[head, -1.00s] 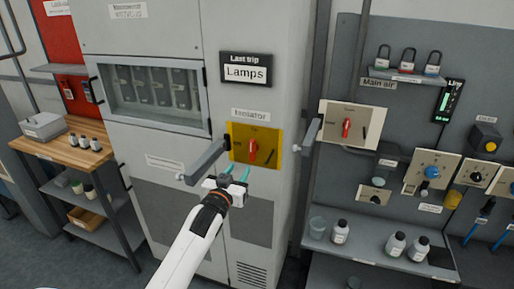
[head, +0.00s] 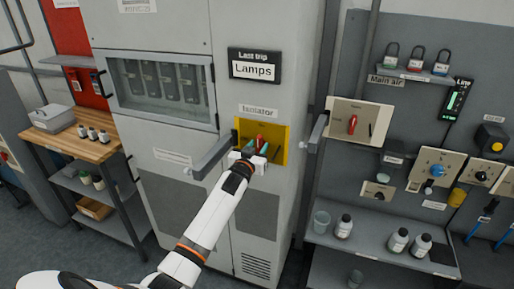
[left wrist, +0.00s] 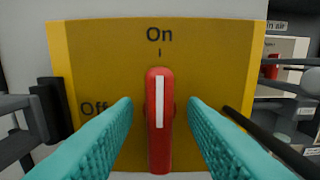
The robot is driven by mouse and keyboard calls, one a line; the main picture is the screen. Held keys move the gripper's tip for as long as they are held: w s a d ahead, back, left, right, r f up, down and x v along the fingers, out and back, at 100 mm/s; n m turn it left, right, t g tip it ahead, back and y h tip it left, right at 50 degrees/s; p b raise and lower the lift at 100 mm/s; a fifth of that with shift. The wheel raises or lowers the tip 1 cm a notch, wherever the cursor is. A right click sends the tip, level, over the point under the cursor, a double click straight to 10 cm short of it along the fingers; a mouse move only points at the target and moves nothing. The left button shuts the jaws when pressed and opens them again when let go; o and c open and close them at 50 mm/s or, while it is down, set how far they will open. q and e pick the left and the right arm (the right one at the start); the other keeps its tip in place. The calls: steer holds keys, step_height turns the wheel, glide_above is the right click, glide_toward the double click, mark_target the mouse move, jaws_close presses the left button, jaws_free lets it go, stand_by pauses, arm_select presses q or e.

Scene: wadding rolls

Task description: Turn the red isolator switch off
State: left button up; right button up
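The red isolator switch (head: 260,142) sits on a yellow plate (head: 279,131) on the grey cabinet, under the label "Isolator". In the left wrist view the red handle (left wrist: 160,120) stands upright, its white line pointing to "On"; "Off" is marked at the left. My left gripper (head: 257,149) is at the plate in the head view. In the wrist view its teal fingers (left wrist: 160,125) are open, one on each side of the handle, with a visible gap to each. My right gripper is not in view.
A grey cabinet handle (head: 212,157) sticks out just left of the plate. Right of it, a panel holds a similar red switch (head: 352,124) under "Main air". A black lever (left wrist: 255,130) lies right of the red handle. A display reads "Lamps" (head: 253,70).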

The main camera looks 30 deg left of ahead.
arm_select(q)
jaws_close()
steer(key=n, duration=0.4)
steer(key=shift+s+a+p, duration=0.1)
steer(key=shift+a+p, duration=0.05)
steer(key=shift+p, duration=0.15)
steer(key=shift+a+f+n+p, duration=0.1)
steer(key=shift+f+n, duration=0.05)
steer(key=shift+n, duration=2.15)
steer(key=shift+a+f+n+p, duration=0.1)
steer(key=shift+f+n+p, duration=0.05)
steer(key=shift+n, duration=2.15)
steer(key=shift+f+n+p, duration=0.1)
steer(key=shift+f+n, duration=0.05)
steer(key=shift+n, duration=2.15)
